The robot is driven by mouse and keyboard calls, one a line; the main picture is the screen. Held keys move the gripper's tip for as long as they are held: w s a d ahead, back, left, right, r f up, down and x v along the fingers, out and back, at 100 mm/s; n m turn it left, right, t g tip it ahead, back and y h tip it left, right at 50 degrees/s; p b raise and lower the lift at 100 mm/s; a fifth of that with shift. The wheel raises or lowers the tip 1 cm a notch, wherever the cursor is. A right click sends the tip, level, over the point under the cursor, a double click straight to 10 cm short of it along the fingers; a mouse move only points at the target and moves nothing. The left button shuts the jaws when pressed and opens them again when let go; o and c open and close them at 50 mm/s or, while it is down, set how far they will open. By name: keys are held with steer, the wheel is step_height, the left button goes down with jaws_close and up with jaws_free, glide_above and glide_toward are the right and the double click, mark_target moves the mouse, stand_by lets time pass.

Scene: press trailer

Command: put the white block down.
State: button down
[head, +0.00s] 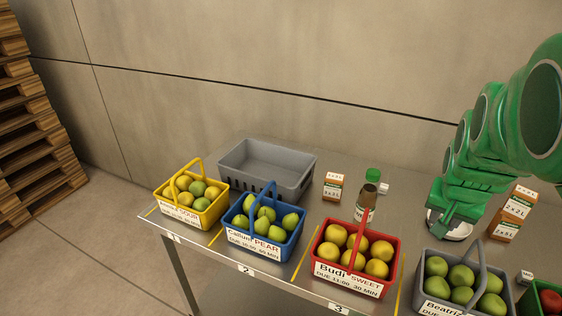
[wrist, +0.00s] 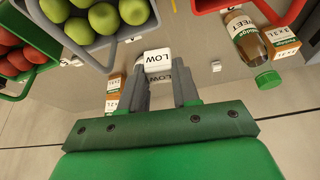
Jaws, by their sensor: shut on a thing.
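My gripper (wrist: 160,78) is shut on a small white block (wrist: 157,56) marked LOW, held between the fingertips in the wrist view. In the head view my gripper (head: 455,222) is low over the back right of the steel table, behind the grey basket of green apples. A white shape shows just under it there, but the block itself cannot be made out clearly. Whether the block touches the table cannot be told.
The table (head: 310,205) carries yellow (head: 191,211), blue (head: 265,238), red (head: 355,262) and grey (head: 465,290) fruit baskets along its front. An empty grey crate (head: 268,165) stands behind.

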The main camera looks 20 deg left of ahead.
step_height(320, 180, up, 4)
steer(key=shift+r, duration=0.2)
steer(key=shift+w+a+r, duration=0.1)
steer(key=shift+w+r, duration=0.05)
steer(key=shift+r, duration=0.2)
steer(key=w+a+r+n, duration=0.3)
steer(key=w+a, duration=0.7)
steer(key=n+g+y, duration=0.1)
steer(key=n+y, duration=0.3)
steer(key=n, duration=0.4)
glide_above(272, 176)
steer(key=s+d, duration=0.4)
steer(key=s, duration=0.1)
step_height(272, 176, down, 3)
steer(key=shift+w+a+f, duration=0.1)
steer(key=shift+a+f, duration=0.1)
steer(key=shift+a, duration=0.7)
step_height(272, 176, down, 23)
steer(key=shift+f, duration=0.1)
